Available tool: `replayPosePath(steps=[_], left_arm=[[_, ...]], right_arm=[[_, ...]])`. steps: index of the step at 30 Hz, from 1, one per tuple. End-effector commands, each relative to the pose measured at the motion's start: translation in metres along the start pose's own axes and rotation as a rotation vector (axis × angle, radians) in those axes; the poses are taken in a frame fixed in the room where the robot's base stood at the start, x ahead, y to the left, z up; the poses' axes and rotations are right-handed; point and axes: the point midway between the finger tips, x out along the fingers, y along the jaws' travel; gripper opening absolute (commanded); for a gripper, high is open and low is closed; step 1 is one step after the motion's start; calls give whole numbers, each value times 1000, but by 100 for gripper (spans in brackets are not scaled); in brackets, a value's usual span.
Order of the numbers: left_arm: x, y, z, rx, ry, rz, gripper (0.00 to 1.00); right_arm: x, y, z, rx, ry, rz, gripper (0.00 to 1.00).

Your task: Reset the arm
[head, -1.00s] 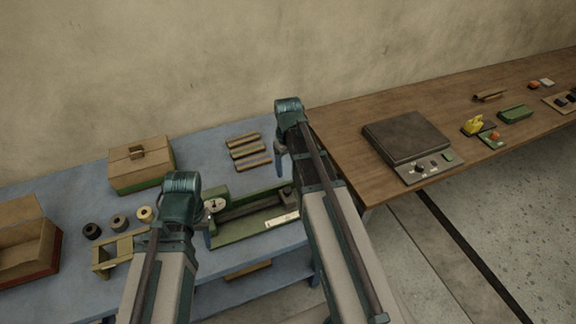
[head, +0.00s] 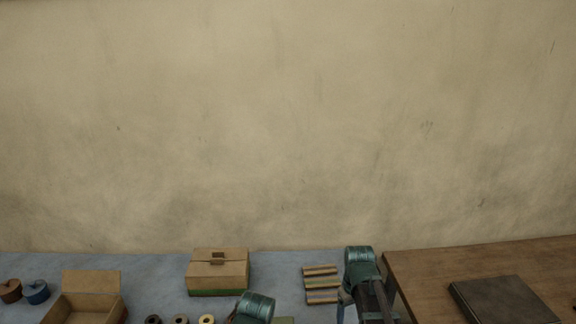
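In the head view, the teal top joint of my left arm (head: 255,306) shows at the bottom edge, in front of the closed cardboard box. Its gripper is not visible. Nothing held is visible.
The wooden table (head: 420,266) bears a dark flat device (head: 500,300). A bare wall stands behind.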

Motion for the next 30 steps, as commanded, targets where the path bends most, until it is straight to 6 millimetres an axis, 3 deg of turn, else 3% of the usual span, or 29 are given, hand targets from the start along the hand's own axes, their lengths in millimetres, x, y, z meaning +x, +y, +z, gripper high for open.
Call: replayPosePath(steps=[1, 6, 12, 18, 30], left_arm=[[10, 1, -1, 0, 0, 0, 50], [26, 2, -2, 0, 0, 0, 50], [38, 4, -2, 0, 0, 0, 50], [40, 4, -2, 0, 0, 0, 50], [40, 4, -2, 0, 0, 0, 50]], right_arm=[[10, -33, 12, -20, -7, 7, 71], [25, -113, 44, -42, -29, 40, 71], [36, -168, 77, -57, -38, 72, 71], [38, -185, 88, -58, -40, 85, 71], [38, -185, 87, -57, -40, 85, 71]])
